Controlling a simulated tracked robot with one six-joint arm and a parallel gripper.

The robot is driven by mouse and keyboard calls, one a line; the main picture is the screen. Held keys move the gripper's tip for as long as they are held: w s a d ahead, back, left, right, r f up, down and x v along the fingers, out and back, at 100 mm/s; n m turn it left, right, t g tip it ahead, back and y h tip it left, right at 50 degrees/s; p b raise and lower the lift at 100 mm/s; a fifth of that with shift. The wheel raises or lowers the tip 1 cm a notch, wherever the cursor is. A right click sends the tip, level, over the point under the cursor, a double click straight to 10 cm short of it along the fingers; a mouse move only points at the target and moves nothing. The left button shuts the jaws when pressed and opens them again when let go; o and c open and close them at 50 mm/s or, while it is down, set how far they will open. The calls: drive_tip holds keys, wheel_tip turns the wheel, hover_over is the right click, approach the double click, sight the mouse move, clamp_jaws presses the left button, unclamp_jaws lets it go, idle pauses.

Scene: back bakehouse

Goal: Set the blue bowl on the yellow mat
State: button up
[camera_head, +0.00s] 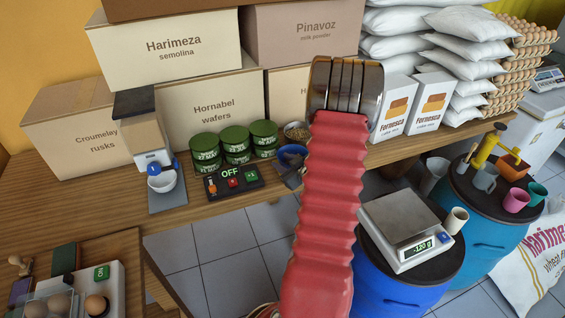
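A blue rounded thing (291,151), which may be the blue bowl, shows at the counter's front edge, just left of my arm. My arm covers its right side, so I cannot tell its full shape or what it rests on. I see no yellow mat in this view. My red-sleeved arm rises through the middle of the picture to a metal end in front of the boxes. My gripper's fingers do not show, so I cannot tell whether they hold anything.
Green tins (235,145) and a switch panel reading OFF (229,174) are left of the blue thing. A white dispenser (152,150) stands farther left with a white bowl (163,182). A scale (405,225) stands on a drum at right. Boxes and sacks line the back.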

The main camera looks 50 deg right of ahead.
drive_tip(key=v, duration=1.1)
drive_tip(key=shift+s+a+r, duration=0.1)
drive_tip(key=shift+s+r, duration=0.05)
idle(0.4)
drive_tip(key=w+a+r+g+h, duration=0.1)
drive_tip(key=w+a+r+g, duration=0.2)
drive_tip(key=w+a+r, duration=0.35)
drive_tip(key=w+a+r+g, duration=0.1)
drive_tip(key=w+a+r, duration=0.2)
drive_tip(key=a+r, duration=0.55)
drive_tip(key=s+a+r+g+y, duration=0.1)
drive_tip(key=s+a, duration=0.3)
drive_tip(key=a, duration=0.5)
drive_tip(key=s+a+r+g+y, duration=0.1)
drive_tip(key=s+a+r+y, duration=0.1)
drive_tip(key=a, duration=0.8)
drive_tip(key=s+a+r+g+y, duration=0.1)
drive_tip(key=s+a+r+y, duration=0.1)
drive_tip(key=s+a, duration=0.5)
drive_tip(key=a, duration=0.3)
drive_tip(key=shift+n+y, duration=0.4)
